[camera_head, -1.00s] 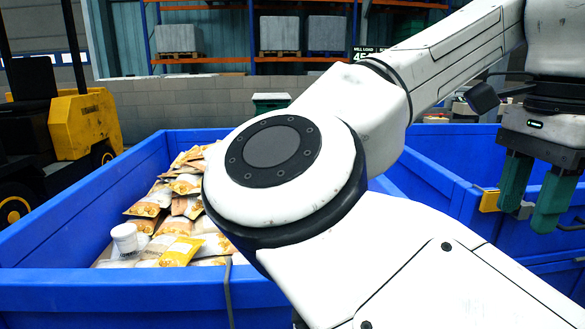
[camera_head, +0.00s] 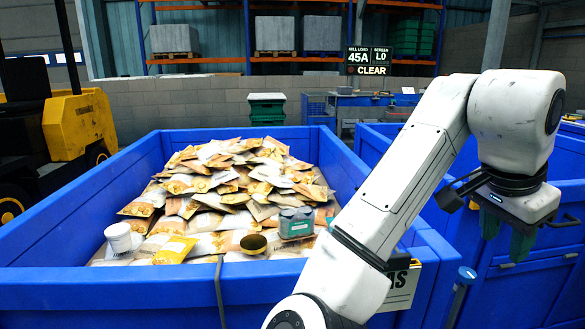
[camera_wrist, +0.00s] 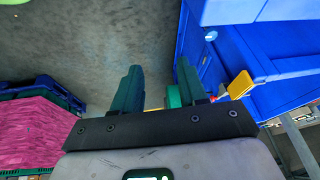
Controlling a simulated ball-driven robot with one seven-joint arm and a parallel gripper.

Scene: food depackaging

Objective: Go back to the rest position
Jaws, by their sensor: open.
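My gripper (camera_head: 507,236) hangs at the right of the head view, fingers pointing down, beside the blue bins on the right. In the wrist view its two green fingers (camera_wrist: 158,88) stand apart with nothing between them, above grey floor. My white arm crosses the right half of the head view and hides part of the large bin's right front corner.
Another blue bin (camera_head: 535,290) stands at right. A yellow forklift (camera_head: 82,123) is at left. Pink goods (camera_wrist: 35,135) show in the wrist view.

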